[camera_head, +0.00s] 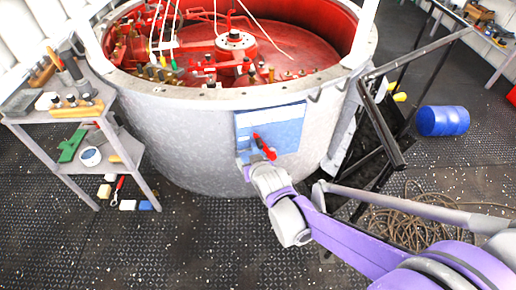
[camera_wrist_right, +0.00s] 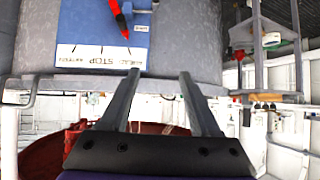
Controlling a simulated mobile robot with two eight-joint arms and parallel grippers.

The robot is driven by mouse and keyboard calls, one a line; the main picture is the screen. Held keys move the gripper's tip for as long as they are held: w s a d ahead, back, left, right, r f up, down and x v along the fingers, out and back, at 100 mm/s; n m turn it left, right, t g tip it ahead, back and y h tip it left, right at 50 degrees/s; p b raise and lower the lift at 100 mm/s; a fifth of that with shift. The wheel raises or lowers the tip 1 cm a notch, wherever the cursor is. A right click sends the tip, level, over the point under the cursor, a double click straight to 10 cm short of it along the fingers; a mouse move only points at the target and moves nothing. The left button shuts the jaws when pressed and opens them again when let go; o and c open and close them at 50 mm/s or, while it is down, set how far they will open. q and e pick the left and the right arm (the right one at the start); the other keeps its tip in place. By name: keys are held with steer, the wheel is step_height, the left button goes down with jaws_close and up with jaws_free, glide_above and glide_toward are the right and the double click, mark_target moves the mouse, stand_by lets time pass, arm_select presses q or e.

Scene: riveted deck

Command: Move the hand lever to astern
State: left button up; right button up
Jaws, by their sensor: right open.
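The hand lever is a red handle (camera_head: 264,147) on a blue panel (camera_head: 285,117) fixed to the outside of the big grey round casing. Its upper end leans left. In the right wrist view, which is upside down, the red lever (camera_wrist_right: 117,14) and the blue panel (camera_wrist_right: 80,25) show, with printed marks including STOP. The lever leans toward the AHEAD side. My right gripper (camera_head: 242,161) is just left of and below the lever. In the wrist view its two fingers (camera_wrist_right: 157,75) are apart with nothing held between them. My left gripper is not in view.
A metal shelf stand (camera_head: 52,113) with tools is at the left. A dark railing (camera_head: 382,125), a blue drum (camera_head: 442,121) and coiled rope (camera_head: 405,228) are at the right. The open casing (camera_head: 200,98) has a red interior. Deck in front is mostly clear.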

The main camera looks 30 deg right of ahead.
steer(key=w+d+f+m+t+h+b, duration=0.1)
steer(key=w+d+f+t+h+b, duration=0.15)
steer(key=w+d+f+b, duration=0.45)
steer(key=m+t+b, duration=0.1)
steer(key=t+b, duration=0.3)
glide_toward(258, 140)
steer(key=f, duration=0.2)
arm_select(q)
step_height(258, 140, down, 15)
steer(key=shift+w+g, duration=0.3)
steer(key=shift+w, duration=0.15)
arm_select(e)
steer(key=shift+h, duration=0.45)
steer(key=x, duration=1.1)
steer(key=shift+w+r, duration=0.1)
steer(key=shift+r, duration=0.15)
steer(key=shift+c, duration=0.2)
steer(key=shift+a, duration=0.1)
jaws_close()
